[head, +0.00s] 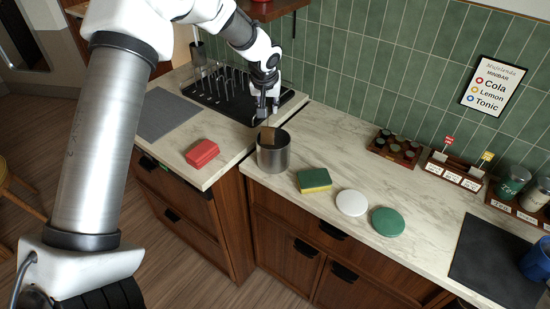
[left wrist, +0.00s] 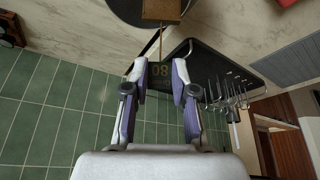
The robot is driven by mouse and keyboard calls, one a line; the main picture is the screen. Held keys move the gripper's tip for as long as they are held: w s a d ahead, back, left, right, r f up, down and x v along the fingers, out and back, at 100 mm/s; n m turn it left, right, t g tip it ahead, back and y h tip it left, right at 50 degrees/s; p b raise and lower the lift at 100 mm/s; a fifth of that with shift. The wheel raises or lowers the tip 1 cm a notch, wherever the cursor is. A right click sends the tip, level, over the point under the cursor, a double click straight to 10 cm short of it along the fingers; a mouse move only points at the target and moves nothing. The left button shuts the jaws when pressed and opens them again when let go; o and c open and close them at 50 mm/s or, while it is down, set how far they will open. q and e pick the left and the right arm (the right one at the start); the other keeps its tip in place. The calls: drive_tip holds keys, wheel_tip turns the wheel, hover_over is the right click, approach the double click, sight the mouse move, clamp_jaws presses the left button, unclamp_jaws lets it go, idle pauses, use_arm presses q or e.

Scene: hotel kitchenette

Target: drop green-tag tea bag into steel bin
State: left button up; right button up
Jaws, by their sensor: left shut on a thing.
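My left gripper (head: 262,108) reaches down from the back and hangs just above the steel bin (head: 273,155). In the left wrist view its fingers (left wrist: 161,74) are closed on the string end of a brown tea bag (left wrist: 162,10). The bag hangs by its thin string. In the head view the tea bag (head: 267,134) is at the bin's rim, its lower part over or inside the mouth; I cannot tell how deep. The bin stands upright on the marble counter. My right gripper is out of view.
A red block (head: 202,153) lies left of the bin. A green-yellow sponge (head: 314,180), a white disc (head: 352,203) and a green disc (head: 387,221) lie to its right. Small racks (head: 395,148) line the tiled wall.

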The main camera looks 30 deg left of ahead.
use_arm(q)
drive_tip(key=shift+f, duration=0.25)
drive_tip(key=shift+r, duration=0.1)
drive_tip(key=o, duration=0.8)
drive_tip(key=shift+s, duration=0.1)
drive_tip(key=v, duration=1.2)
